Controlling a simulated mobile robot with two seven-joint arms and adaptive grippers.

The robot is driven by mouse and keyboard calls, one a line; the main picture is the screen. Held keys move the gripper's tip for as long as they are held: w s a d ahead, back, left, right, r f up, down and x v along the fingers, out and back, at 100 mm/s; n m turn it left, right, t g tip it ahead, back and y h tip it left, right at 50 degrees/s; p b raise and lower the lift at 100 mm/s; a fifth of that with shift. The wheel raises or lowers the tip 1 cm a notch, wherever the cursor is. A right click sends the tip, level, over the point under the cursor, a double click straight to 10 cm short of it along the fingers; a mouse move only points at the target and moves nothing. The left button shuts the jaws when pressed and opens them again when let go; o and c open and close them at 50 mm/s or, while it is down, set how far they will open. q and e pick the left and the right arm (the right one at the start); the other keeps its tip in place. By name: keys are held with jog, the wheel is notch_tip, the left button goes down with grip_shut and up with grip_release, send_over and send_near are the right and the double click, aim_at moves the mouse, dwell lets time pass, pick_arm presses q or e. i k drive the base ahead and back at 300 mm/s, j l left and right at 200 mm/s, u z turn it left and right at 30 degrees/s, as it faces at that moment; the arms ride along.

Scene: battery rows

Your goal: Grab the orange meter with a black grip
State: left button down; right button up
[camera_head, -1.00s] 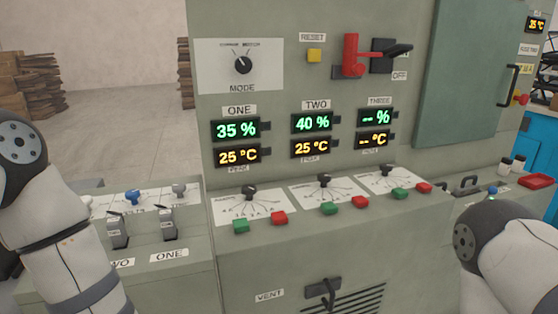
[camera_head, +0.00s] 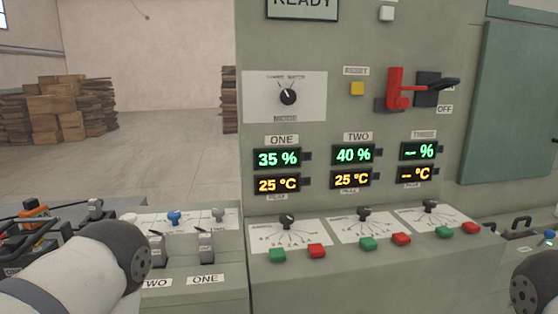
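A small orange and black item (camera_head: 33,209) lies at the far left among dark gear. It is partly tangled in view with black cables and other parts, and I cannot tell for sure whether it is the orange meter with the black grip. No other orange meter shows. My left arm comes in at the lower left, in front of part of that gear, but its gripper is out of view. Only a dark joint of my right arm shows at the lower right edge; its gripper is out of view too.
A grey-green control cabinet (camera_head: 350,215) fills the middle and right, with a red lever (camera_head: 396,92), knobs and red and green buttons. A lower console (camera_head: 215,262) with two switches adjoins it on the left. Stacked wood (camera_head: 62,110) stands far behind on open floor.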

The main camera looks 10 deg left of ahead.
aim_at(33, 208)
jog(key=u, duration=1.8)
jog(key=i+j+z, duration=0.1)
jog(key=z, duration=0.3)
jog(key=i+j+z, duration=0.2)
jog(key=z, duration=0.25)
jog(key=i+j+z, duration=0.15)
jog(key=z, duration=0.25)
jog(key=i+j+z, duration=0.1)
jog(key=j+z, duration=0.2)
jog(key=z, duration=0.15)
